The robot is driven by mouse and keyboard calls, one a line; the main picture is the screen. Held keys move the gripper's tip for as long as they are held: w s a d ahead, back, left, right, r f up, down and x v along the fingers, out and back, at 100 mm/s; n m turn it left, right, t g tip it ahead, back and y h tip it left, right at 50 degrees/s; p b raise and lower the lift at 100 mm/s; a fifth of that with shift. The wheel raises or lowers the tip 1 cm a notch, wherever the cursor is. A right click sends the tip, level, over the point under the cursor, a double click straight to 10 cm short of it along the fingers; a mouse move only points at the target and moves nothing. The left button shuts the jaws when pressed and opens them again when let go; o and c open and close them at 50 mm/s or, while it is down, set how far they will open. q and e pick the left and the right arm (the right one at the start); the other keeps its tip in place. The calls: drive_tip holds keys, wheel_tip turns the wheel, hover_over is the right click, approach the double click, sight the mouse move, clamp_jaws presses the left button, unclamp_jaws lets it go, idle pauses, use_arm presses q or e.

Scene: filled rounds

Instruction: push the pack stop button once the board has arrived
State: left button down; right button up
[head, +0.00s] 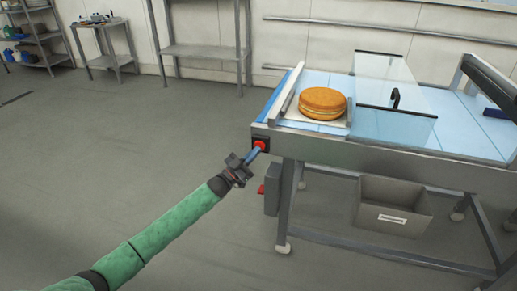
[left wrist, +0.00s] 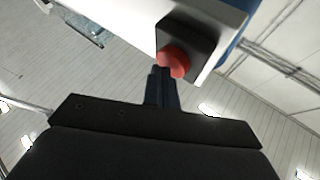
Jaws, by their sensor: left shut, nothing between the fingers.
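A red round stop button (head: 261,144) sits on a dark square plate at the near left corner of the packing table. It also shows in the left wrist view as a red button (left wrist: 174,61) on a black housing. My left gripper (head: 256,152) is shut and empty, with its fingertips at the button; they look to touch it or sit very close. The board (head: 333,121) is at the left end of the table's blue belt and bears a round filled cake (head: 322,102). My right gripper is not in view.
The table (head: 370,151) has a clear guard (head: 385,90) to the right of the cake. Below it are a grey box (head: 270,190) with a red part and a crate (head: 395,210). Shelves stand along the back wall. The floor at left is clear.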

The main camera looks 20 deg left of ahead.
use_arm(q)
drive_tip(key=shift+w, duration=0.15)
idle(0.5)
drive_tip(key=shift+s+p, duration=0.35)
drive_tip(key=shift+s, duration=0.6)
drive_tip(key=shift+s+a+p, duration=0.1)
drive_tip(key=shift+s+p, duration=1)
drive_tip(key=shift+s, duration=1.4)
